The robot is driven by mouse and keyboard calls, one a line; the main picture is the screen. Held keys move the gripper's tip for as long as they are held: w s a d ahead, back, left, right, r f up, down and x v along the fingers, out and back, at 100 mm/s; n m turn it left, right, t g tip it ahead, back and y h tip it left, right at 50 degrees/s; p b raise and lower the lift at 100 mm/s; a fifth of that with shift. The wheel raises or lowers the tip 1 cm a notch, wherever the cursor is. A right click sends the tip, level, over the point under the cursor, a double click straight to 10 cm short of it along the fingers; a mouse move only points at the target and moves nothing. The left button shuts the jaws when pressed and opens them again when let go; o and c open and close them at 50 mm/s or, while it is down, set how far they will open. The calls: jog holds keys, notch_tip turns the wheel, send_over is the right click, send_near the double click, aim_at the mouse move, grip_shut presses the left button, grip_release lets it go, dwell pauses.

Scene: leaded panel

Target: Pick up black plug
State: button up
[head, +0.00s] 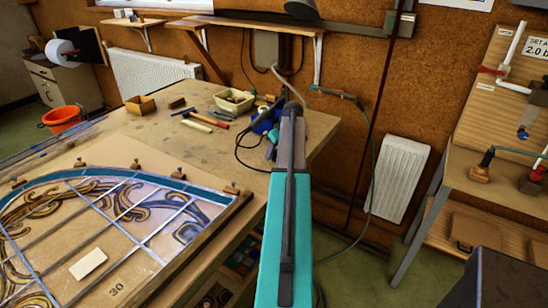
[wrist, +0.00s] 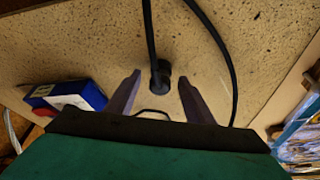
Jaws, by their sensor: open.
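The black plug (wrist: 160,74) shows in the wrist view as a short dark piece at the end of a black cable. It lies in the gap between the two fingers of my gripper (wrist: 160,82), which is open. A gap shows on each side of the plug, so the fingers do not appear to grip it. How far the plug is in depth from the fingertips I cannot tell. In the head view my arm reaches over the right end of the workbench (head: 206,152) and hides the plug and the fingers.
A blue box with a white label (wrist: 75,97) lies left of the fingers. A black cable (wrist: 228,50) loops past on the right. On the bench are a cream tray (head: 234,106), tools and a leaded panel (head: 110,220). A cork wall (head: 350,55) stands behind.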

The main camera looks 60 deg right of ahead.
jog(key=c, duration=1.1)
jog(key=shift+r, duration=0.1)
jog(key=shift+r+b, duration=0.95)
jog(key=shift+r, duration=0.65)
jog(key=s+a+b, duration=0.1)
jog(key=s+a, duration=0.2)
jog(key=s, duration=0.1)
jog(key=s+a+r+b, duration=0.1)
jog(key=s+a+b, duration=0.1)
jog(key=s+a, duration=0.1)
jog(key=s+a+b, duration=0.1)
jog(key=s+a, duration=0.2)
jog(key=s, duration=0.3)
jog(key=shift+a+r, duration=0.3)
jog(key=shift+r, duration=0.05)
jog(key=shift+w, duration=0.1)
